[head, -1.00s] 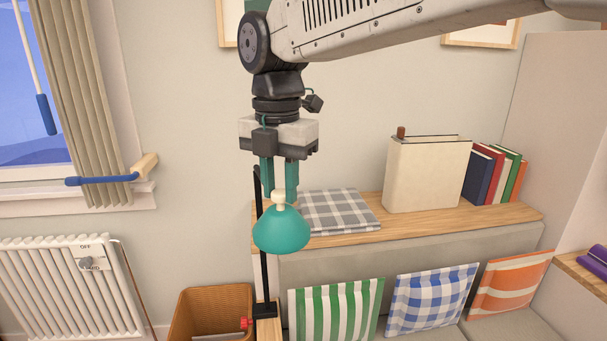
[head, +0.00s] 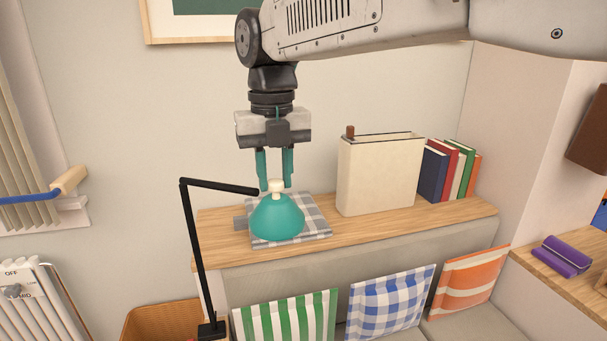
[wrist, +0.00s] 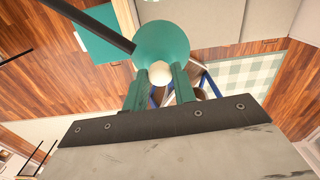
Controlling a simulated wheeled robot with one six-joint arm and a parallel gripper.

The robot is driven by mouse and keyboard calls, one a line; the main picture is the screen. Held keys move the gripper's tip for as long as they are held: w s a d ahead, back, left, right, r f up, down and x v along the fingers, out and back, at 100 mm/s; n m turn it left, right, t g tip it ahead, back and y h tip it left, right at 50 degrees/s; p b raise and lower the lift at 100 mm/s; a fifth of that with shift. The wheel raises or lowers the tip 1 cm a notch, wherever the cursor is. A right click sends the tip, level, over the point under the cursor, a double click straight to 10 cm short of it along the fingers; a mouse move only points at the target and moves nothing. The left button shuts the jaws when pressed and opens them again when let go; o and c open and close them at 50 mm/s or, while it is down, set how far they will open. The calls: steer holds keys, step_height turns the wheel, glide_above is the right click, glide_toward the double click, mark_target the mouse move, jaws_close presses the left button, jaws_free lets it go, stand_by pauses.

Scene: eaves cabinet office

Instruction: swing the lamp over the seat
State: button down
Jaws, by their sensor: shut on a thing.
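The lamp has a teal shade (head: 277,218) with a cream knob (head: 276,186) on top, hung from a black arm on a black post (head: 197,255). My gripper (head: 275,184) points down with its teal fingers shut on the lamp's knob. In the wrist view the knob (wrist: 158,74) sits between the fingertips, against the teal shade (wrist: 162,45). The lamp's arm runs right from the post top to the shade. In the head view the shade overlaps the grey checked cloth on the ledge.
A wooden ledge (head: 350,228) carries a cream box file (head: 378,175) and several books (head: 447,172). Striped and checked cushions (head: 392,303) lean on the bench back. A wicker basket (head: 150,322) stands by the post. A purple object (head: 562,256) lies on the right-hand shelf.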

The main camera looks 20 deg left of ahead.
steer(key=shift+w, duration=0.2)
steer(key=c, duration=1.1)
jaws_free()
steer(key=shift+c, duration=0.2)
steer(key=shift+r, duration=3.95)
steer(key=shift+c, duration=0.2)
